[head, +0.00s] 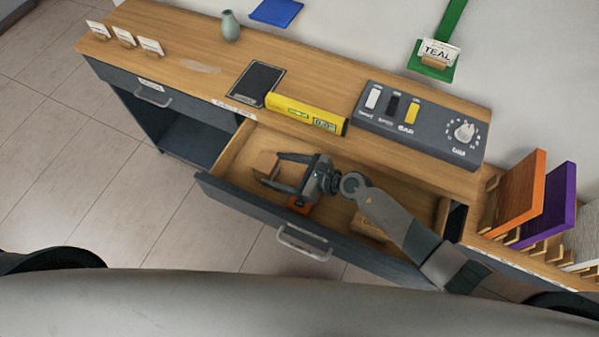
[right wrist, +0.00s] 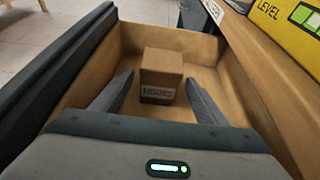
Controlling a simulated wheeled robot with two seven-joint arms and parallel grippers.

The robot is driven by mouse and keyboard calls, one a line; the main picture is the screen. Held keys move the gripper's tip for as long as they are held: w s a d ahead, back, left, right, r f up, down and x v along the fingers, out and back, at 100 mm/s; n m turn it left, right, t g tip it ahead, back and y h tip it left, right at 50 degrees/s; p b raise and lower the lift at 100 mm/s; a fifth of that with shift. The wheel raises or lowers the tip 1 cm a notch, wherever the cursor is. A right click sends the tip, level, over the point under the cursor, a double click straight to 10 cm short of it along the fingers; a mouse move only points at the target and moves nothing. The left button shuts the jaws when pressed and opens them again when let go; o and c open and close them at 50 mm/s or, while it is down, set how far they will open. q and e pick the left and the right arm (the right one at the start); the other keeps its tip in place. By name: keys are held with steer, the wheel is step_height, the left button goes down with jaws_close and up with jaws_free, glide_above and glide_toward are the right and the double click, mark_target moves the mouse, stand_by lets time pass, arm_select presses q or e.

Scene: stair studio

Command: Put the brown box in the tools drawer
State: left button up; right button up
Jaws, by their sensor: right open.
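A small brown box (head: 265,162) stands in the left end of the open wooden drawer (head: 240,150). In the right wrist view the brown box (right wrist: 161,70) has a white label low on its near face, too blurred to read surely. My right gripper (head: 267,168) is inside the drawer, open, its fingers pointing at the box. In the right wrist view the fingertips (right wrist: 159,82) lie on either side of the box, with no clear contact. The drawer's own label is not legible. My left gripper is not in view.
An orange item (head: 299,205) and another light brown box (head: 368,227) lie in the drawer, partly under my right arm. A yellow level (head: 305,113), a dark pad (head: 257,84) and a switch panel (head: 420,124) sit on the worktop. Orange (head: 522,195) and purple (head: 548,207) boards stand right.

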steer(key=v, duration=0.7)
steer(key=shift+s+d+r, duration=0.1)
steer(key=shift+d, duration=0.15)
steer(key=shift+r, duration=0.1)
stand_by(0.4)
